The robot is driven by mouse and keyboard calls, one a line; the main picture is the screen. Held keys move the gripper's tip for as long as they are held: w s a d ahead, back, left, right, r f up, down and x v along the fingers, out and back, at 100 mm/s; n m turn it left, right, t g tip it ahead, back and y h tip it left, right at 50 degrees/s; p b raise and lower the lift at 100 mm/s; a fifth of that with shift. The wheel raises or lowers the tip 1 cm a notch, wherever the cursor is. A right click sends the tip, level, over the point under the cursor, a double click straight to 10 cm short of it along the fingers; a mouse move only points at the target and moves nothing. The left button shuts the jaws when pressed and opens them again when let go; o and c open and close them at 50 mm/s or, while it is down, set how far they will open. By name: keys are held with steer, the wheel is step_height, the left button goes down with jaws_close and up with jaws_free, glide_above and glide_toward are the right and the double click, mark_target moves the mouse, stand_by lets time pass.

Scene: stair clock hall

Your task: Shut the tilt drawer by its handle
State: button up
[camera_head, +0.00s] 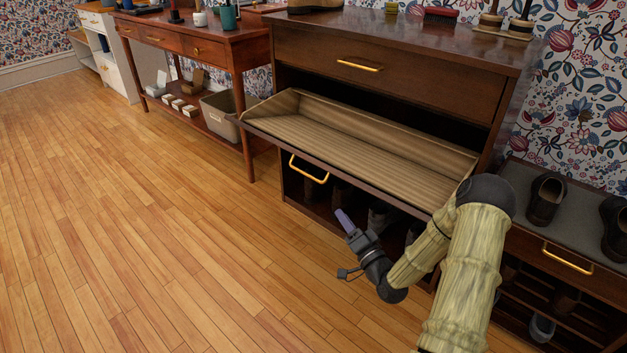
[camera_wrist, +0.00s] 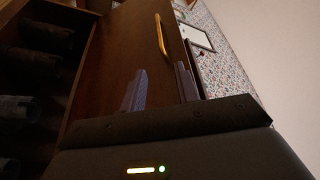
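The tilt drawer (camera_head: 350,140) is tipped open from the dark wooden cabinet, and its ribbed beige inside shows empty. A brass handle (camera_head: 307,176) shows below its front edge, at the left. In the wrist view a brass handle (camera_wrist: 161,35) stands on a brown panel (camera_wrist: 120,50), beyond my fingertips. My gripper (camera_head: 343,220) is low in front of the cabinet, below and to the right of that handle. In the wrist view its two purple-grey fingers (camera_wrist: 161,82) are apart with nothing between them. It appears clear of the handle.
A closed upper drawer with a brass handle (camera_head: 360,65) is above. Dark shoes stand in the compartment below, partly hidden. A shoe bench (camera_head: 570,225) stands close on the right. A console table (camera_head: 215,45) with a bin (camera_head: 220,112) stands on the left. The wooden floor (camera_head: 150,220) is clear.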

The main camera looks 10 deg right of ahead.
mark_target(315, 179)
steer(key=b+x, duration=0.6)
steer(key=x, duration=1)
steer(key=shift+w+a+f, duration=0.1)
steer(key=shift+w, duration=0.05)
steer(key=shift+w+a+r, duration=0.25)
steer(key=shift+w, duration=0.25)
steer(key=shift+d, duration=0.1)
jaws_close()
